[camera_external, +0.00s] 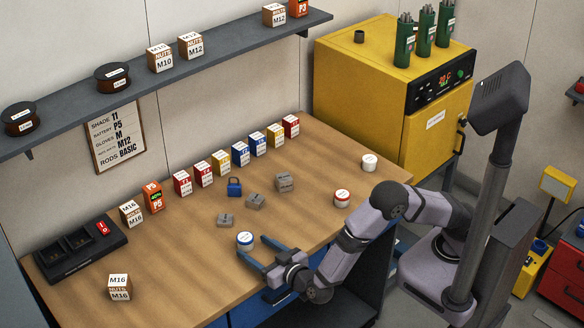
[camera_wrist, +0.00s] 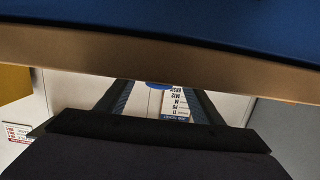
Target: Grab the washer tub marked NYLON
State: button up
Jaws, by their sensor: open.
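Three small round tubs stand on the wooden table. A white tub with a blue band (camera_external: 245,241) is near the front edge, a red-banded tub (camera_external: 342,197) is farther right, and a plain white tub (camera_external: 369,162) is at the right rear. Their labels are too small to read, so I cannot tell which says NYLON. My gripper (camera_external: 251,246) is open and low at the front edge, its fingertips close to the blue-banded tub. In the wrist view, a sliver of blue (camera_wrist: 160,86) shows between my fingers (camera_wrist: 162,92), probably that tub.
Grey blocks (camera_external: 256,201) and a blue padlock (camera_external: 234,187) lie behind the tub. A row of small boxes (camera_external: 221,164) lines the wall. A charger (camera_external: 70,248) and an M16 box (camera_external: 120,287) stand at left. The table's middle right is clear.

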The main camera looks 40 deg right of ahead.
aim_at(251, 244)
jog(key=w+p, duration=0.1)
jog(key=w, duration=0.2)
jog(key=shift+w+p, duration=0.35)
jog(key=shift+p, duration=0.05)
jog(key=shift+w+f, duration=0.1)
jog(key=shift+w, duration=0.65)
jog(key=c, duration=1.1)
